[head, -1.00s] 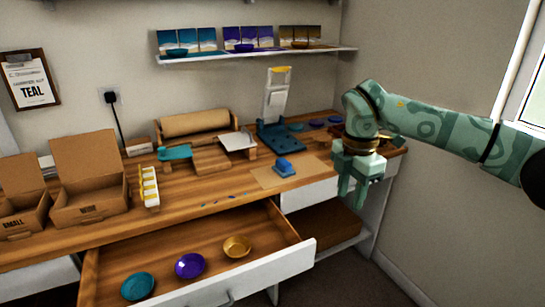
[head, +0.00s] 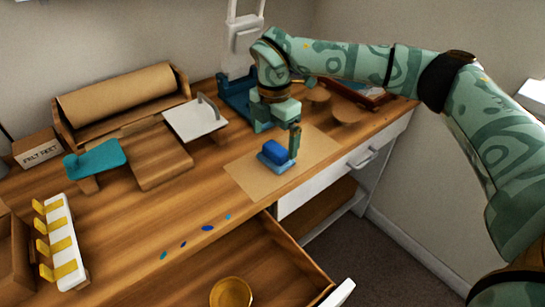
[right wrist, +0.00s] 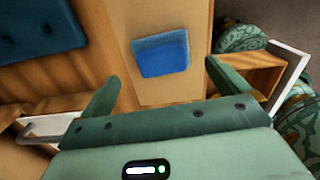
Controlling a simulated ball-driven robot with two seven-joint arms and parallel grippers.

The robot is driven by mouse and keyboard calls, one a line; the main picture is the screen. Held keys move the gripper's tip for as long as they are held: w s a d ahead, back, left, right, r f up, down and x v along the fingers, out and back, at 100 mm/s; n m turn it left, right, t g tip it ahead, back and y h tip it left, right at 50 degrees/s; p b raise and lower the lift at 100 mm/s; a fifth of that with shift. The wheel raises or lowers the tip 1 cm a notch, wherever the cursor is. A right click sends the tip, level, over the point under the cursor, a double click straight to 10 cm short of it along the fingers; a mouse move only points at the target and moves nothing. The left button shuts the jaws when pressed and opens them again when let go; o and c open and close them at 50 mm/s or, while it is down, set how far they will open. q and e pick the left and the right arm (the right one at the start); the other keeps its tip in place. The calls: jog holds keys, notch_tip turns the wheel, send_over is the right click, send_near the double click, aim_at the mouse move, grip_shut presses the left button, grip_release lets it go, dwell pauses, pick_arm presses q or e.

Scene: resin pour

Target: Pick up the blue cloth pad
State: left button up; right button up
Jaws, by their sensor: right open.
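The blue cloth pad (head: 276,152) is a small blue block with a paler blue edge. It lies on a tan sheet (head: 247,176) near the front of the wooden bench. My right gripper (head: 292,142) is right at the pad, pointing down, with one finger showing at its right side. In the right wrist view the pad (right wrist: 161,56) lies ahead of the open, empty fingers (right wrist: 162,74), between their lines. Contact cannot be told. My left gripper is not in view.
A dark blue stand (head: 236,98) is behind the pad. A teal piece (head: 95,158), a white plate (head: 195,119) and a yellow-clipped white rack (head: 61,243) are to the left. The open drawer (head: 290,272) holding a gold bowl (head: 231,292) juts out below.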

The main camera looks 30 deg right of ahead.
aim_at(276, 147)
notch_tip(276, 147, down, 3)
jog(key=shift+s+d+f+b, duration=0.1)
jog(key=shift+s+d+b, duration=0.05)
jog(key=shift+b, duration=0.9)
notch_tip(276, 147, down, 2)
jog(key=shift+f+b, duration=0.15)
jog(key=shift+b, duration=0.4)
jog(key=shift+r, duration=0.2)
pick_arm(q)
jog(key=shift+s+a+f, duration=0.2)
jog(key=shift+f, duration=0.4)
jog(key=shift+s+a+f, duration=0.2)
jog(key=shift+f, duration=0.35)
pick_arm(e)
jog(key=c, duration=1)
jog(key=shift+c, duration=0.2)
